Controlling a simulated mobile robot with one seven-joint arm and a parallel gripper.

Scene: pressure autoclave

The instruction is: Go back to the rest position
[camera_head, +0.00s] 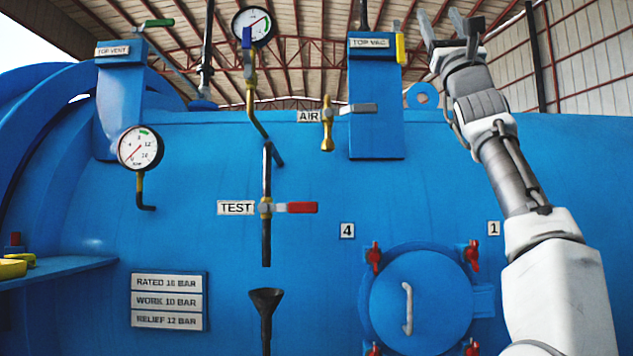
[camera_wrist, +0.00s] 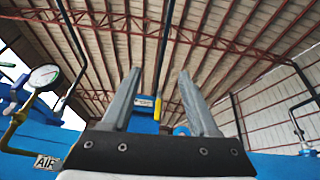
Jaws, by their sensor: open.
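My gripper (camera_head: 447,28) is raised at the upper right of the head view, in front of the blue autoclave (camera_head: 230,160). It points up towards the roof. Its two grey fingers are spread apart with nothing between them. In the wrist view the fingers of my gripper (camera_wrist: 158,90) stand open on either side of the blue post with the TOP VAC label (camera_wrist: 144,101). In the head view the TOP VAC post (camera_head: 375,105) with its yellow handle (camera_head: 400,48) is just left of my gripper.
A pressure gauge (camera_head: 140,148), a gauge on a pipe (camera_head: 252,27), a brass AIR valve (camera_head: 327,124) and a red-handled TEST valve (camera_head: 288,208) are left of my arm. A round hatch (camera_head: 420,290) with red clamps is below. A blue shelf (camera_head: 60,268) juts out at left.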

